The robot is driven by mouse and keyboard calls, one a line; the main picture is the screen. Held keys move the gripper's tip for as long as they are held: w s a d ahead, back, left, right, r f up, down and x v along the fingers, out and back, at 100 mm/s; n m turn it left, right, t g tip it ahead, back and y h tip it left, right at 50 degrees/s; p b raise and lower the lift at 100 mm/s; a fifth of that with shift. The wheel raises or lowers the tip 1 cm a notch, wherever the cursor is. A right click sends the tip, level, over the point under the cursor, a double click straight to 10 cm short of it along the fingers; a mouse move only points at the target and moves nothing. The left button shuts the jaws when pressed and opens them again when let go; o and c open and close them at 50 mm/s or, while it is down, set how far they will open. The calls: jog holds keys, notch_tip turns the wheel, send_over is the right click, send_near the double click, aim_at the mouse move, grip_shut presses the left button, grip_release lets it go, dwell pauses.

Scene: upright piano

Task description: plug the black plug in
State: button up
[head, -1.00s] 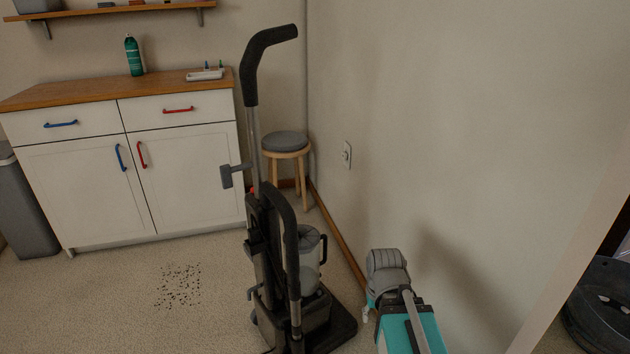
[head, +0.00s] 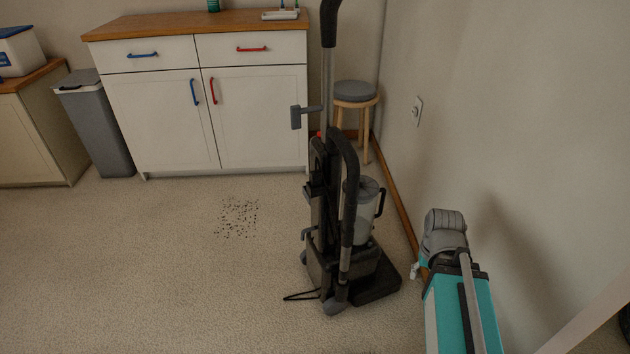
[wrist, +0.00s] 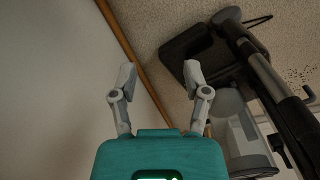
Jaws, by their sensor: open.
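A black upright vacuum cleaner (head: 330,215) stands on the carpet, left of my arm. A thin black cord (head: 300,295) lies on the floor by its base; it also shows in the wrist view (wrist: 257,20). I cannot make out the black plug itself. A pale wall outlet (head: 416,111) is on the right wall, above and beyond my arm. My gripper (wrist: 160,77) is open and empty, with its two grey fingers apart over the floor near the wall. In the head view the gripper is mostly hidden by my arm.
A grey-topped stool (head: 355,93) stands in the corner under the outlet's left side. A white cabinet (head: 250,120) and a grey bin (head: 95,120) line the back wall. Dark crumbs (head: 238,217) lie on the carpet. The floor at left is clear.

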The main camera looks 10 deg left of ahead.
jog(key=w+a+r+m+p, duration=0.35)
jog(key=a+r+p, duration=0.25)
jog(key=r+p, duration=0.2)
jog(key=w+a+r+m+p, duration=0.2)
jog(key=w+a+r+p, duration=0.2)
jog(key=a+r+p, duration=0.35)
notch_tip(320, 180, up, 17)
jog(key=m+p, duration=0.6)
jog(key=p, duration=1.1)
send_over(316, 172)
jog(key=shift+d+f, duration=0.1)
jog(key=shift+f, duration=0.05)
jog(key=shift+f+b, duration=0.1)
jog(key=shift+b, duration=0.2)
notch_tip(316, 172, down, 8)
jog(key=b, duration=0.8)
jog(key=shift+f, duration=0.25)
jog(key=shift+f+b, duration=2.6)
jog(key=shift+b, duration=0.25)
